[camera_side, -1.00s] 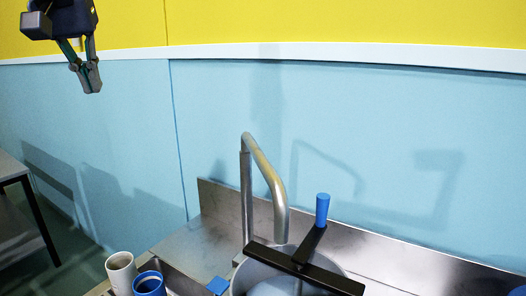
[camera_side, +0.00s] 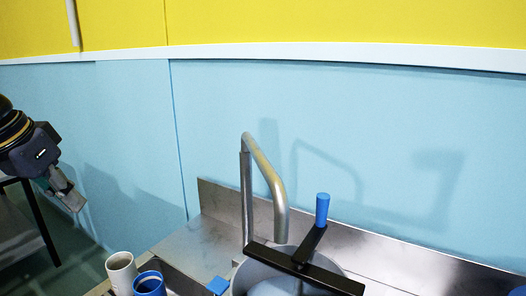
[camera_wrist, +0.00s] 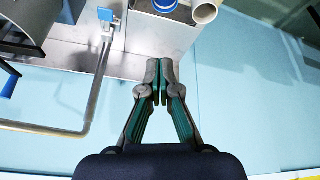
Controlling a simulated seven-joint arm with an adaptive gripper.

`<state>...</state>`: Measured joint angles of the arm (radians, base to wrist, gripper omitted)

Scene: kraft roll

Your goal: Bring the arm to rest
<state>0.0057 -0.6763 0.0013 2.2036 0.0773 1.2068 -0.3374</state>
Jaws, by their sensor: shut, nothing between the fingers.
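My gripper (camera_side: 72,199) is at the left edge of the side view, tilted down to the right, in the air and apart from everything on the counter. In the wrist view my gripper (camera_wrist: 160,66) shows its two fingers together at the tips, with nothing between them. The rest of my arm is mostly outside the side view.
A steel counter (camera_side: 190,246) holds a curved metal pipe (camera_side: 264,172), a pot (camera_side: 330,268) with a black blue-tipped bar (camera_side: 300,262) across it, a white cup (camera_side: 121,268) and a blue cup (camera_side: 149,284). A table (camera_side: 12,180) stands at far left.

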